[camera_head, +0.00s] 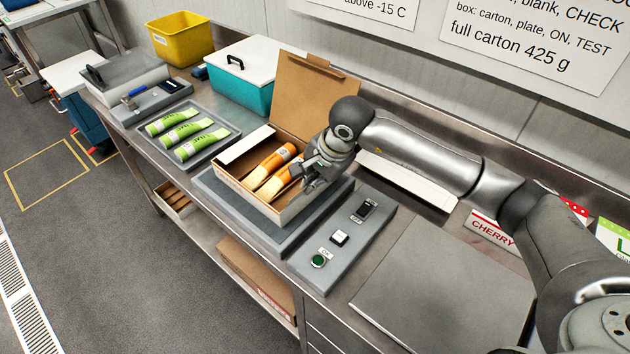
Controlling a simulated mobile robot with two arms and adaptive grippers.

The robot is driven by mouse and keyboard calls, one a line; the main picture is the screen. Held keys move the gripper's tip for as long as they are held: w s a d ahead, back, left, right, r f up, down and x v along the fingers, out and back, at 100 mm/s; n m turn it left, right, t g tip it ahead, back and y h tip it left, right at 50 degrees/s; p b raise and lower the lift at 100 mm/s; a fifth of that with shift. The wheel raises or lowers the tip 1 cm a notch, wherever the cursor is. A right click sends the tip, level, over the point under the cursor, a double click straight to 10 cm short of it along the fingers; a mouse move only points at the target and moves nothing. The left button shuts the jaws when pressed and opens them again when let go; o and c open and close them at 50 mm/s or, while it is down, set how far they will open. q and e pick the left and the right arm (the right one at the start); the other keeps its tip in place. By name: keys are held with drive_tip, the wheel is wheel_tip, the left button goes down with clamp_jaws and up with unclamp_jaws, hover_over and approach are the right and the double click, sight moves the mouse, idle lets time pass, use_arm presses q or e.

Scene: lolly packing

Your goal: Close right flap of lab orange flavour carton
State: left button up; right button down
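The lab orange flavour carton (246,198) stands open on a grey plate, with its brown lid (315,97) raised at the back. Orange-wrapped lollies (275,160) lie inside. A pale flap (245,144) shows along the carton's left side. My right gripper (309,186) is over the carton's right end, at or just above the rim. It hides much of that end, so the right flap cannot be made out clearly. Whether its fingers are open or shut, or touch the flap, is not clear. My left gripper is not in view.
A tray (237,132) of green lollies is left of the carton. A teal box (238,95) and yellow bin (180,45) stand behind it. A button panel (340,238) is at the right front. A bare grey plate (445,290) lies farther right, near the cherry sign (493,229).

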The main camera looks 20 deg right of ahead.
drive_tip(key=shift+w+a+r+g+h+b, duration=0.1)
drive_tip(key=shift+w+a+g+h+b, duration=0.1)
drive_tip(key=shift+w+g+h+b, duration=0.3)
drive_tip(key=shift+w+a+r+g+h+b, duration=0.1)
drive_tip(key=shift+a+g+h, duration=0.1)
drive_tip(key=shift+g, duration=0.5)
drive_tip(key=shift+w+a+g+h+b, duration=0.1)
drive_tip(key=shift+w+g+h+b, duration=0.1)
drive_tip(key=shift+g+h+b, duration=0.55)
drive_tip(key=shift+g, duration=0.35)
drive_tip(key=c, duration=1.7)
unclamp_jaws()
wheel_tip(320, 180, up, 12)
drive_tip(key=w, duration=0.1)
drive_tip(key=shift+a, duration=0.35)
